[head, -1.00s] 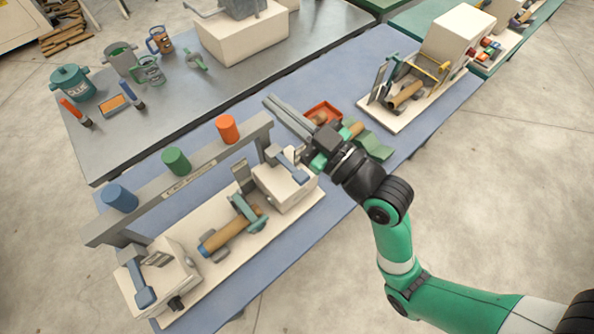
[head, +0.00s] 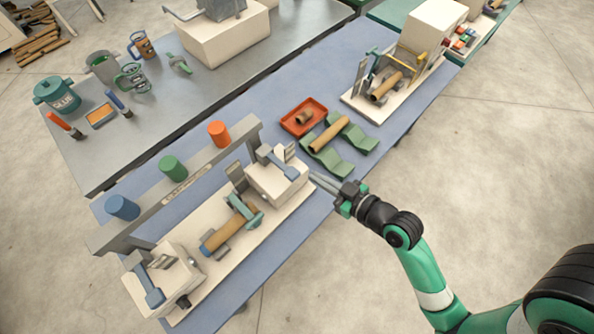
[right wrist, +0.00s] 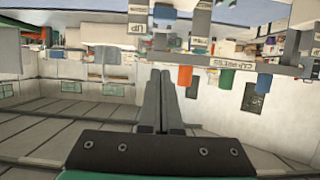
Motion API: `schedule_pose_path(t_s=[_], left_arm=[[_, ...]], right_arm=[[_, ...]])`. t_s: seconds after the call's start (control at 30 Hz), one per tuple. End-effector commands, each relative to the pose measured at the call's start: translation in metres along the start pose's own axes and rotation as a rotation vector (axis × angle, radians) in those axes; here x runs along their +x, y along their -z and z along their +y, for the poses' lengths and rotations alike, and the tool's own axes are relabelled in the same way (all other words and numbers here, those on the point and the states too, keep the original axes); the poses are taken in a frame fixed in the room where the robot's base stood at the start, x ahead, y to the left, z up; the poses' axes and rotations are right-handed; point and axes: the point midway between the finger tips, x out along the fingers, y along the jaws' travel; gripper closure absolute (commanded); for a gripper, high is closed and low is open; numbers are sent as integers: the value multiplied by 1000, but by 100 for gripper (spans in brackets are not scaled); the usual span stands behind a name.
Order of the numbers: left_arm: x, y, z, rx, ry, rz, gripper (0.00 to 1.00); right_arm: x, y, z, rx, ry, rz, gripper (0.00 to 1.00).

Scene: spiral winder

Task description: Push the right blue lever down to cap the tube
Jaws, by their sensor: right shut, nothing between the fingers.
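The right blue lever (head: 278,163) lies on top of the right cream block (head: 290,188) of the capping machine. The left blue lever (head: 149,286) is on the left block. The shut fingers also show in the right wrist view (right wrist: 165,78). My left gripper is not in view.
A bar with blue, green and orange cylinders (head: 219,134) stands behind the machine. A red tray (head: 304,117) and a green cradle holding a tube (head: 330,134) lie beyond my right gripper. Another fixture (head: 385,95) stands at the table's far end.

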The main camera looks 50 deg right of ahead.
Motion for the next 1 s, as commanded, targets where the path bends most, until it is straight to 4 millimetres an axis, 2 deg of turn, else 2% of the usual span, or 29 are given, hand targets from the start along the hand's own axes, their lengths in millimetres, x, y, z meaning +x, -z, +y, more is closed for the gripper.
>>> schedule_pose_path(t_s=[0.47,0.53,0.7,1.0], left_arm=[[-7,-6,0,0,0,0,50],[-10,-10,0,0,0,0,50],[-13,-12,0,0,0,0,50],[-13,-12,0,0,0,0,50]], right_arm=[[96,-2,-1,-2,2,0,100],[97,-19,-1,1,1,-4,100],[100,-36,-1,0,1,-1,100],[101,-39,0,-1,0,0,100]])
